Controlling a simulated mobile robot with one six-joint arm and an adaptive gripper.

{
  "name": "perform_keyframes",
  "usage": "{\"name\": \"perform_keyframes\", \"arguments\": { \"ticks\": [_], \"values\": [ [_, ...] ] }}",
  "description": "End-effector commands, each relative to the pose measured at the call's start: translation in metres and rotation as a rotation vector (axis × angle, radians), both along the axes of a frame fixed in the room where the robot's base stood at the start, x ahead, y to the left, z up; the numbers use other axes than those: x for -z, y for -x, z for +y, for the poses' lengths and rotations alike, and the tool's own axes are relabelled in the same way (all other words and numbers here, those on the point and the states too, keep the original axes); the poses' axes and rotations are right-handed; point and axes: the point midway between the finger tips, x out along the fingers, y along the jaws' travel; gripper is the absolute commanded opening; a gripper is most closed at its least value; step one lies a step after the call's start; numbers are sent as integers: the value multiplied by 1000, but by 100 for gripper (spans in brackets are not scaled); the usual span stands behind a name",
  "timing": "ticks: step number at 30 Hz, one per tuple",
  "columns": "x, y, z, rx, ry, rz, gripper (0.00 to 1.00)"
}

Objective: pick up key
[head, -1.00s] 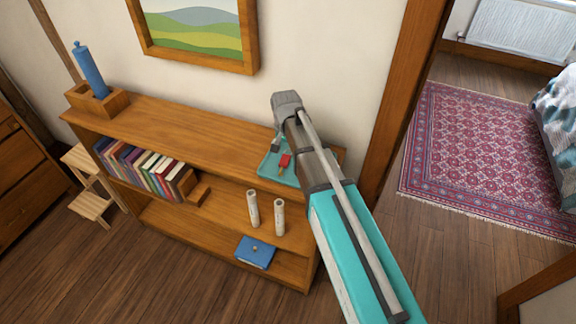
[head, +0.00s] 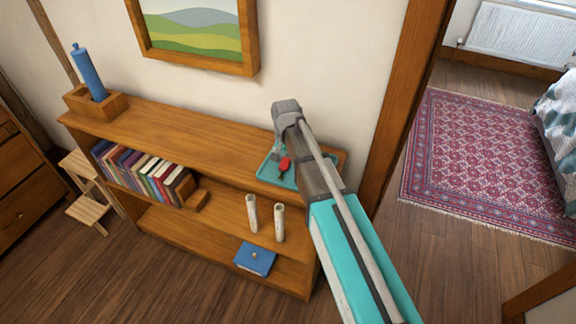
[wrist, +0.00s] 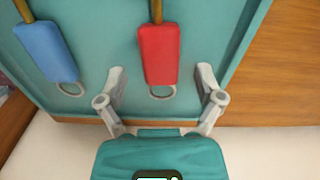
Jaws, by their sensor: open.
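A key with a red head (wrist: 160,55), a brass shaft and a metal ring lies in a teal tray (wrist: 100,50). A second key with a blue head (wrist: 46,52) lies to its left in the wrist view. My gripper (wrist: 161,76) is open and empty, with one finger on each side of the red head's ring end. I cannot tell how high the fingers are above the tray. In the head view the red head (head: 284,163) shows in the tray (head: 264,177) beside my gripper (head: 278,150); the blue key is hidden there.
The tray sits at the right end of the wooden shelf top (head: 180,135), against the wall. A blue bottle-like object (head: 88,72) stands in a wooden box at the left end. The middle top is clear.

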Motion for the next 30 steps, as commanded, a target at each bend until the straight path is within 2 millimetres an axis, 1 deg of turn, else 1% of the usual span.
{"name": "perform_keyframes", "arguments": {
  "ticks": [2,3,5,6,8,9,11,12,15,24,30],
  "values": [
    [0,0,0,0,0,0,86],
    [0,0,0,0,0,0,78],
    [0,0,0,0,0,0,67],
    [0,0,0,0,0,0,60],
    [0,0,0,0,0,0,49],
    [0,0,0,0,0,0,41],
    [0,0,0,0,0,0,30],
    [0,0,0,0,0,0,23],
    [0,0,0,0,0,0,5],
    [-1,0,0,0,0,0,4],
    [-6,0,0,0,0,0,4]
  ]
}}
